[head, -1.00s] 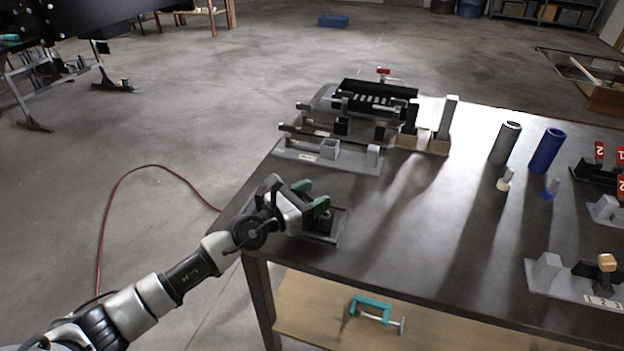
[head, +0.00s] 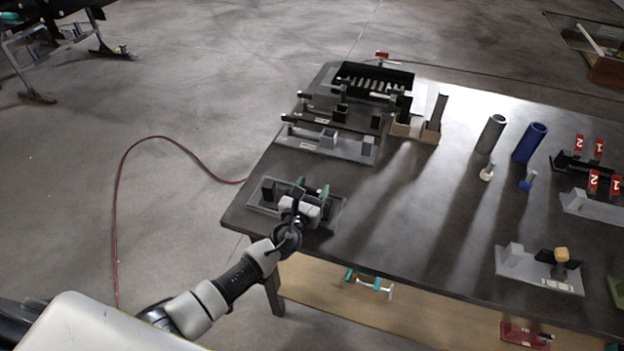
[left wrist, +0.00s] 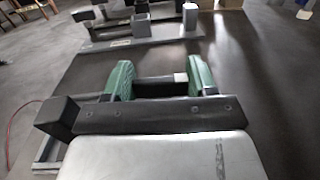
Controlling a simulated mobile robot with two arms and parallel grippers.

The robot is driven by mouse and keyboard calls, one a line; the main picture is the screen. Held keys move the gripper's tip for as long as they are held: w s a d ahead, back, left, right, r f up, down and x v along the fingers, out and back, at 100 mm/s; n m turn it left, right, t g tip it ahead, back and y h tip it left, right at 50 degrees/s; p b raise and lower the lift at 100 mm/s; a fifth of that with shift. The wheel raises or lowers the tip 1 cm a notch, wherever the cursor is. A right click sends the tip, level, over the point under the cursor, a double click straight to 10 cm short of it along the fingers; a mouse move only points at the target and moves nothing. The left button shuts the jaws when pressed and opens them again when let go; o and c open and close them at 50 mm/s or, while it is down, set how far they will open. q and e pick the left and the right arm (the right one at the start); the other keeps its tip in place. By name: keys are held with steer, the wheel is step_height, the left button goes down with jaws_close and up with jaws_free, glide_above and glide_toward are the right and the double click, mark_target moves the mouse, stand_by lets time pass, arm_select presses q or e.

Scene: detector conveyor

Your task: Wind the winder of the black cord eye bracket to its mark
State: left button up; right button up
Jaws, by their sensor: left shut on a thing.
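A bracket with a grey base plate (head: 256,208) and a black block (head: 268,189) stands at the table's near left corner. I take it for the black cord eye bracket. My left gripper (head: 312,190), with green fingers, is over its right part. In the left wrist view the fingers (left wrist: 160,80) stand at both ends of a short dark bar (left wrist: 153,82) with a pale grey end, and are shut on it. I take the bar for the winder. The black block (left wrist: 57,115) shows at left there. The mark and the cord eye cannot be made out. My right gripper is not in view.
Behind stand a grey bracket (head: 350,148), a darker bracket and a black tray (head: 345,75). Grey (head: 491,133) and blue (head: 530,143) cylinders stand at right, with numbered red tags beyond. The table middle is clear. A teal clamp (head: 370,282) lies on the lower shelf.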

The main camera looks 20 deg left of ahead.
arm_select(q)
steer(key=shift+n+y+p, duration=0.45)
steer(key=shift+n+y, duration=0.45)
steer(key=shift+y, duration=0.8)
steer(key=o, duration=0.9)
steer(key=shift+o, duration=0.2)
steer(key=shift+s, duration=0.1)
steer(key=s, duration=0.7)
steer(key=s+b, duration=0.1)
steer(key=s, duration=0.2)
steer(key=shift+s+d, duration=0.15)
steer(key=shift+d, duration=0.25)
steer(key=shift+s, duration=0.15)
